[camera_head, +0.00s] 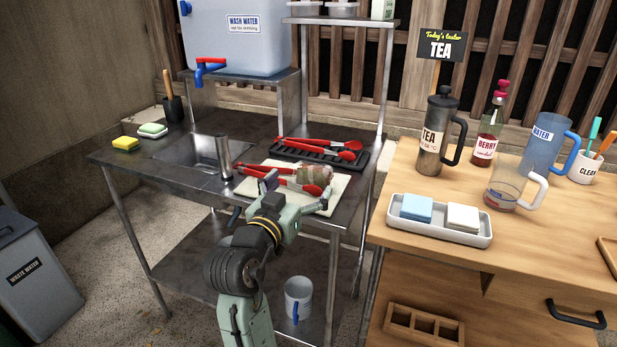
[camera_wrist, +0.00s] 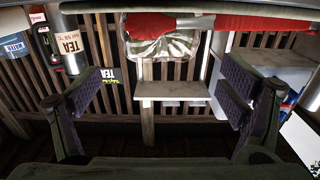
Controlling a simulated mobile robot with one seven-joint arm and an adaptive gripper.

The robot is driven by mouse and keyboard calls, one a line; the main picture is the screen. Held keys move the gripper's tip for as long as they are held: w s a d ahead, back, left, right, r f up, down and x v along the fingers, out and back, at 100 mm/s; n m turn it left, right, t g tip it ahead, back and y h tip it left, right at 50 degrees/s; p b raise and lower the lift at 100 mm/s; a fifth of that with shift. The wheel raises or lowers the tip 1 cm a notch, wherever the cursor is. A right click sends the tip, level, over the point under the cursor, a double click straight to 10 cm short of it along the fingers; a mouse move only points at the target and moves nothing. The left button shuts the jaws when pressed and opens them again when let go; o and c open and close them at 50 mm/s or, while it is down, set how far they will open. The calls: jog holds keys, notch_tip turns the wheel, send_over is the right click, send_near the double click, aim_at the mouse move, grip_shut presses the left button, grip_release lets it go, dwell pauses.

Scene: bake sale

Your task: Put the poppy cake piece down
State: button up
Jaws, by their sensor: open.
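A small wrapped piece, apparently the poppy cake piece (camera_head: 314,172), rests at the back of a cream board (camera_head: 252,187) on the metal table. In the wrist view a clear-wrapped bundle (camera_wrist: 160,42) shows at the top, just beyond my fingers. Red tongs (camera_head: 284,178) lie on the board in front of the piece; a red handle (camera_wrist: 255,22) also crosses the top of the wrist view. My gripper (camera_head: 298,194) is at the board's front edge with its jaws wide apart. In the wrist view my gripper (camera_wrist: 162,78) holds nothing between its fingers.
A second pair of red tongs (camera_head: 318,146) lies on a black rack (camera_head: 290,152) behind the board. A sink (camera_head: 190,153) with a tap is to the left. A shelf post stands close behind. The wooden table (camera_head: 420,259) with jugs and a tray is to the right.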

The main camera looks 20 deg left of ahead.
aim_at(310, 171)
jog(key=w+p, duration=0.2)
jog(key=w, duration=0.4)
jog(key=shift+w+r, duration=0.1)
jog(key=shift+w+d, duration=0.1)
jog(key=shift+w, duration=0.45)
jog(key=shift+c, duration=0.4)
jog(key=c, duration=0.7)
jog(key=shift+c, duration=0.2)
